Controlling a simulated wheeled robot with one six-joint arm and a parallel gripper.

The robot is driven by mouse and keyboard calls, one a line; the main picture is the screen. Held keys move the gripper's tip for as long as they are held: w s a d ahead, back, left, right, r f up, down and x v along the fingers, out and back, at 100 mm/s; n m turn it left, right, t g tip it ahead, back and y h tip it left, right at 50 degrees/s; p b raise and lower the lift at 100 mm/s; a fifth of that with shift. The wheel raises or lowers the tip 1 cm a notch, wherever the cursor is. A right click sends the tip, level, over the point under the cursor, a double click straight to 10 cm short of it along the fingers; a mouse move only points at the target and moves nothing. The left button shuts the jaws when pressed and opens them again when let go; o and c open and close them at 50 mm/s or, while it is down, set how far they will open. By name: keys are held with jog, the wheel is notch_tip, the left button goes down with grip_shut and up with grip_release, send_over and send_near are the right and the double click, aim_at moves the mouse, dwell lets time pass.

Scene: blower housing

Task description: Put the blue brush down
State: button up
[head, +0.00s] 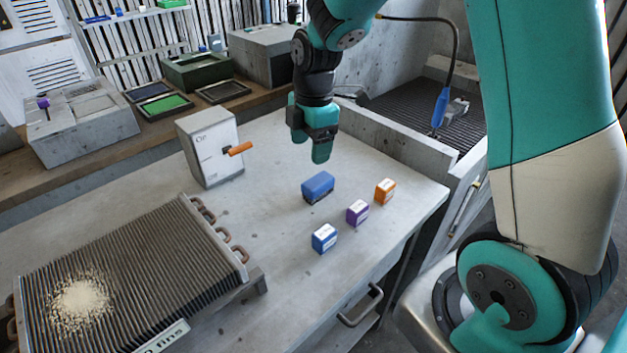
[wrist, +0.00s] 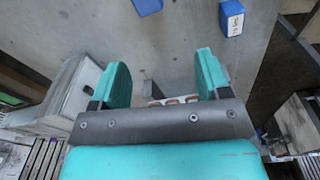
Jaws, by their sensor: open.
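The blue brush (head: 318,184) lies on the grey table, its blue body on top and a dark strip along its lower edge. My gripper (head: 318,153) hangs above the table, just behind the brush in the head view and apart from it. In the wrist view my gripper (wrist: 164,74) has its two teal fingers spread with nothing between them. A blue block that looks like the brush (wrist: 148,6) shows at the top edge there, partly cut off, beyond the fingertips.
Blue (head: 324,238), purple (head: 357,212) and orange (head: 385,191) boxes stand right of and in front of the brush. A finned coil (head: 150,260) with pale dust lies left. A grey box with an orange handle (head: 209,148) stands behind. Bare table lies between them.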

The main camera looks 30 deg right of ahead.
jog(key=s+a+r+m+y, duration=0.1)
jog(key=s+a+r+m, duration=0.2)
jog(key=s, duration=0.4)
jog(key=s+a+r+m+y, duration=0.1)
jog(key=s+a+r+m, duration=0.2)
jog(key=s+a, duration=0.3)
jog(key=s+a+r+m+y, duration=0.1)
jog(key=s+a+r+m, duration=0.3)
jog(key=s, duration=0.5)
jog(key=shift+s+a+m, duration=0.25)
jog(key=shift+a+m, duration=0.25)
jog(key=shift+m, duration=0.1)
